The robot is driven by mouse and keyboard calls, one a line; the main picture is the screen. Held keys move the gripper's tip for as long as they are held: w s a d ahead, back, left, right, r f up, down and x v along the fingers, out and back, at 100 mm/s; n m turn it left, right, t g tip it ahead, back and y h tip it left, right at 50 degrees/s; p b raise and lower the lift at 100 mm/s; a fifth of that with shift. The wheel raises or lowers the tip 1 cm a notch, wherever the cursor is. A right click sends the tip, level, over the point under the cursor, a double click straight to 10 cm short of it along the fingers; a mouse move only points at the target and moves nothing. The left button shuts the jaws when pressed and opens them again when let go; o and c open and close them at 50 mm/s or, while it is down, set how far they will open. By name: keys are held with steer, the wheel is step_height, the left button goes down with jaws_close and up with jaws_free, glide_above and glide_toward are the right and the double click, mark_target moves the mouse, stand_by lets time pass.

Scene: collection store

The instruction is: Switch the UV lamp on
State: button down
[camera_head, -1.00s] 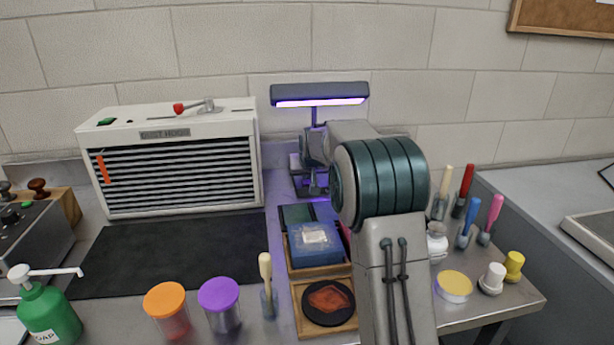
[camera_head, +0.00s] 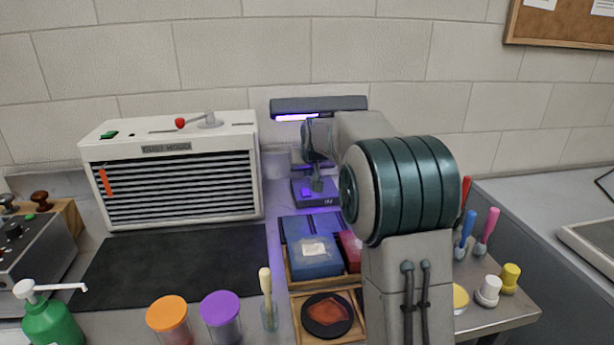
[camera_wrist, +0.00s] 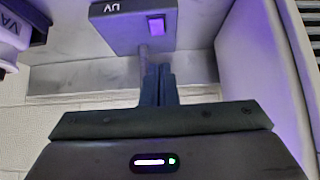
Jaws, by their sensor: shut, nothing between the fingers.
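The UV lamp (camera_head: 345,103) stands at the back of the bench against the wall. Its tube glows violet, and violet light falls on its base (camera_head: 327,200). In the wrist view the base (camera_wrist: 118,28) shows upside down with its UV label and a violet rocker switch (camera_wrist: 157,31). My gripper (camera_head: 317,186) is just in front of the lamp base. In the wrist view its fingers (camera_wrist: 158,72) are together and empty, apart from the switch in the picture. My arm hides the right part of the lamp tube in the head view.
A white dust hood (camera_head: 180,165) stands left of the lamp, with a black mat (camera_head: 165,265) before it. A tray with blue and red boxes (camera_head: 314,258) lies in front of the lamp. Jars, a soap bottle (camera_head: 50,318) and brushes (camera_head: 488,230) stand around the bench.

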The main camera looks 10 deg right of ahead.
steer(key=shift+s+f+v, duration=0.1)
steer(key=shift+s+v, duration=0.05)
steer(key=shift+v, duration=0.75)
steer(key=shift+s+f+v, duration=0.1)
steer(key=shift+f+v, duration=0.05)
steer(key=shift+v, duration=0.75)
steer(key=shift+s+f+v, duration=0.1)
steer(key=shift+s+v, duration=0.05)
steer(key=shift+v, duration=0.8)
steer(key=s+a+f+g+p, duration=0.1)
steer(key=s+f, duration=0.1)
steer(key=s, duration=1)
steer(key=s+a+f+g+p, duration=0.1)
steer(key=s+f+g+p, duration=0.1)
steer(key=s, duration=1.1)
steer(key=s+f+g+p, duration=0.1)
steer(key=s+f+g, duration=0.1)
steer(key=s, duration=1)
steer(key=shift+s+a+f, duration=0.25)
steer(key=shift+a+f, duration=0.05)
steer(key=shift+a, duration=0.1)
